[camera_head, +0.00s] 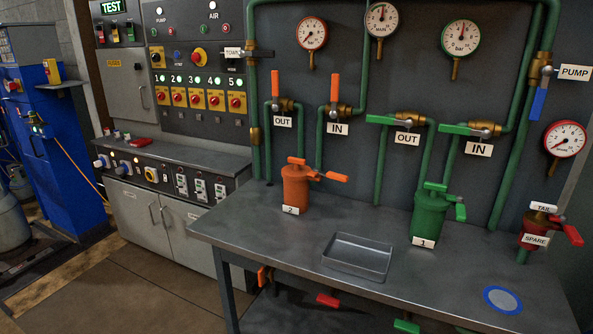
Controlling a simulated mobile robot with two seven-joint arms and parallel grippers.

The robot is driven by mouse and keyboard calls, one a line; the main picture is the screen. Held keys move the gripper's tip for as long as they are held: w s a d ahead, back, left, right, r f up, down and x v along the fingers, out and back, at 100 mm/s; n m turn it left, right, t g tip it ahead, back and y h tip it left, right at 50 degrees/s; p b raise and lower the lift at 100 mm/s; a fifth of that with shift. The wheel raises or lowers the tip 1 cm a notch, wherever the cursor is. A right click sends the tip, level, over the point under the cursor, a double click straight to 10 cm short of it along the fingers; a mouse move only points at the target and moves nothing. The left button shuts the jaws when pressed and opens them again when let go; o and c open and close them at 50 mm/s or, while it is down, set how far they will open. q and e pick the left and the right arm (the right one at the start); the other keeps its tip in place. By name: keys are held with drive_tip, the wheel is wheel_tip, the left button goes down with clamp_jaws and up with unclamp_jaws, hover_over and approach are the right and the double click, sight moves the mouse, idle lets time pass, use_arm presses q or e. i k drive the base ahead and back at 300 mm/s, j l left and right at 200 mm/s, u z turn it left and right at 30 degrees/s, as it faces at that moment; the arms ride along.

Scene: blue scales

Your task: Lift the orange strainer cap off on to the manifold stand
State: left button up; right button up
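The orange strainer (296,193), labelled 2, stands upright near the back of the grey manifold stand (270,248). Its orange cap (299,168) sits on top of the body, with a short handle above and a lever pointing right. The join between cap and body is too small to make out. Neither of my grippers is in view.
A shallow metal tray (345,268) lies in front of the strainers. A green strainer (428,217), labelled 1, stands right of it. A blue-ringed disc (503,299) lies front right. A red spare fitting (537,233) stands at the right. The stand's left front is clear.

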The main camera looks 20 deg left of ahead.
sight(298, 169)
drive_tip(key=i+j+z, duration=0.15)
drive_tip(key=j+z, duration=0.15)
drive_tip(key=j, duration=0.2)
drive_tip(key=i+j+z, duration=0.1)
drive_tip(key=j+z, duration=0.25)
drive_tip(key=j, duration=0.15)
drive_tip(key=j+z, duration=0.3)
drive_tip(key=j, duration=0.25)
drive_tip(key=i, duration=0.05)
